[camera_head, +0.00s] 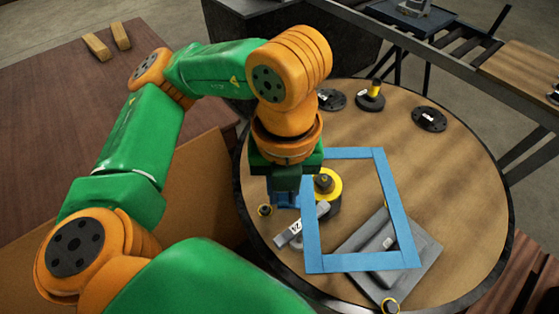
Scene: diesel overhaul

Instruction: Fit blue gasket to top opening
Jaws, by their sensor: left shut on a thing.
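The blue gasket (391,196) is a flat rectangular frame, seen over the round table. My left gripper (287,193) is shut on it at its left side, near the upper left corner. The gasket looks held above the table, but its exact height is hard to tell. A grey plate with a raised middle (425,262) lies on the table, partly behind the gasket's lower right corner. I cannot make out a top opening in this view. My right gripper is not in view.
The round table (460,190) also bears a yellow-and-black round part (328,186), a grey labelled piece (294,231), and black discs (429,118) at the back. Its right side is clear. A brown table (50,120) with two small wooden blocks stands left; a rail frame (460,62) is behind.

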